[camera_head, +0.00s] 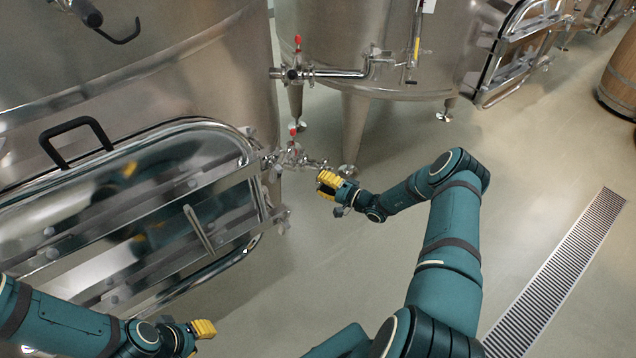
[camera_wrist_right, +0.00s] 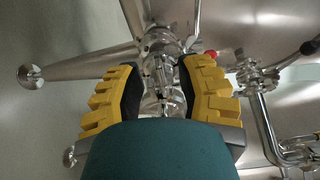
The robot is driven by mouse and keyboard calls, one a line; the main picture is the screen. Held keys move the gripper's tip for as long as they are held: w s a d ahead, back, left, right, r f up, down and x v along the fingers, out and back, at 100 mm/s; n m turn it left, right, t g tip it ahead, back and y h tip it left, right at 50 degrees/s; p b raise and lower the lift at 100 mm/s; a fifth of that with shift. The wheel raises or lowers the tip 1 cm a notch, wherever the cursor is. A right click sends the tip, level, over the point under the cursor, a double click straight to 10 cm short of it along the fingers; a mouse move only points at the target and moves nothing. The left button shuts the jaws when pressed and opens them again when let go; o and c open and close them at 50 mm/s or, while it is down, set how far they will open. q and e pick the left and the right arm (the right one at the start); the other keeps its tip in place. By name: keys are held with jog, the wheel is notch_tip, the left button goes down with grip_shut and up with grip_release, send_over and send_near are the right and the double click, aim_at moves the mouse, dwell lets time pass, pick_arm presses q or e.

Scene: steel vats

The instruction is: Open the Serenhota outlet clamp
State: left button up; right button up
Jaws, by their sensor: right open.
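A steel outlet fitting with a red-handled valve (camera_head: 294,154) sticks out from the lower side of the near left vat. No name label is readable, and I cannot make out the clamp's parts clearly in the head view. My right gripper (camera_head: 329,184) is just right of and below the end of this fitting. In the right wrist view, my right gripper (camera_wrist_right: 160,88) has its yellow fingers apart, with steel clamp-like hardware (camera_wrist_right: 163,75) showing in the gap. I cannot tell whether they touch. My left gripper (camera_head: 203,328) is low at the left, partly hidden, away from the fitting.
The near vat (camera_head: 150,75) has a large oval door (camera_head: 120,170) with a black handle (camera_head: 76,140). A second vat (camera_head: 340,40) stands behind on legs, with its own red-handled valve (camera_head: 297,62). A floor grate (camera_head: 555,270) lies right. The floor between is clear.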

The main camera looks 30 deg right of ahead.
jog(key=shift+x, duration=0.9)
grip_shut()
jog(key=shift+r, duration=0.15)
